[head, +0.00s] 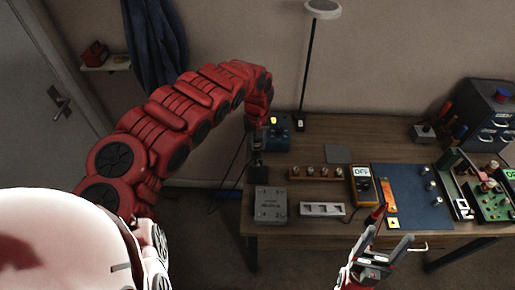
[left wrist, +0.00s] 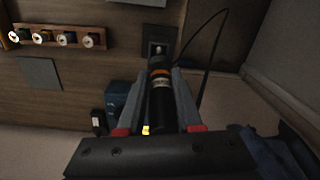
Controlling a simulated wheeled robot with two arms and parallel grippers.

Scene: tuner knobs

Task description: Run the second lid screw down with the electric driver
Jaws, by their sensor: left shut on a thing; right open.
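My left gripper (head: 258,143) is at the table's left edge, shut on the electric driver. In the left wrist view the driver (left wrist: 160,86) is a black cylinder with an orange band, between both fingers (left wrist: 160,105). Its far end points at a small dark grey block (left wrist: 157,48); I cannot tell whether they touch. The grey lidded box (head: 270,205) lies nearer the front edge, apart from the gripper. Small marks show on its lid, but the screws are too small to tell. My right gripper (head: 382,250) is open and empty in front of the table.
A blue unit (head: 278,132) stands behind the left gripper. A knob rail (head: 322,172), a pale slotted tray (head: 323,209), a yellow meter (head: 363,186) and a blue mat (head: 405,212) lie to the right. A dark cable (left wrist: 211,48) runs beside the driver.

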